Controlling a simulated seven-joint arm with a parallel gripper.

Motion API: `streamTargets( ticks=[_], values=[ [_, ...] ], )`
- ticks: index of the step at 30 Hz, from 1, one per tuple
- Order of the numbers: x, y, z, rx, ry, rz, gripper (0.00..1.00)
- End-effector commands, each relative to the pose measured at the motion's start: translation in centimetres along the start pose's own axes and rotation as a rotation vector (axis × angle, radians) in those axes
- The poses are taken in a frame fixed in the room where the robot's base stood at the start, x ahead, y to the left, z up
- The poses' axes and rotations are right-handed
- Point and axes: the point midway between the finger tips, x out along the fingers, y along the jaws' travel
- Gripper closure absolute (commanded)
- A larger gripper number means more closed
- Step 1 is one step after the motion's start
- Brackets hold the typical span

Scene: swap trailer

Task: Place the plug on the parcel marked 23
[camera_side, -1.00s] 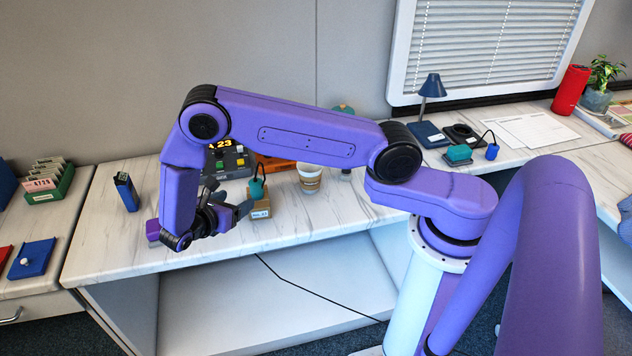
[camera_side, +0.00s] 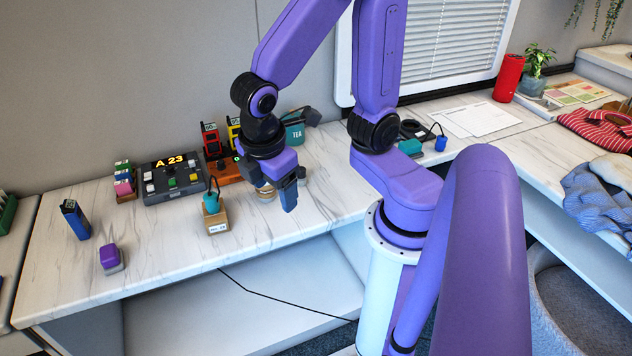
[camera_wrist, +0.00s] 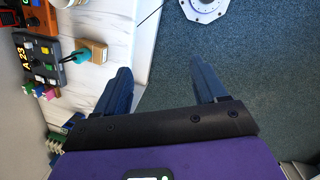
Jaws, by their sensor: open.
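The teal plug (camera_side: 211,203), with a dark cord looping up from it, is on the small cardboard parcel (camera_side: 217,220). The parcel's white front label appears to read No. 23. In the wrist view the plug (camera_wrist: 80,56) lies against the parcel (camera_wrist: 97,48) at upper left. My gripper (camera_side: 294,190) is above the counter, right of the parcel and clear of it. In the wrist view its dark blue fingers (camera_wrist: 164,78) are wide apart with nothing between them.
A console (camera_side: 173,180) showing A 23 stands behind the parcel. A purple block (camera_side: 110,257) and a blue holder (camera_side: 75,219) are at left. A cup (camera_side: 266,194) is partly hidden behind my gripper. Another teal object (camera_side: 411,147) sits farther right. The front-middle counter is clear.

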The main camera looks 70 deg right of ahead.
Motion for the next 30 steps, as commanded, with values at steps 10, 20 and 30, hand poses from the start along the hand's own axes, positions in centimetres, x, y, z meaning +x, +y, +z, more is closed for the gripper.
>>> streamTargets(
  ticks=[10,20,30],
  values=[
    [-1.5,-5.7,4.5,0.078,0.199,-0.131,0.29],
    [-1.6,-6.0,4.6,0.081,0.208,-0.138,0.29],
    [-1.6,-6.0,4.6,0.080,0.207,-0.137,0.29]
  ],
)
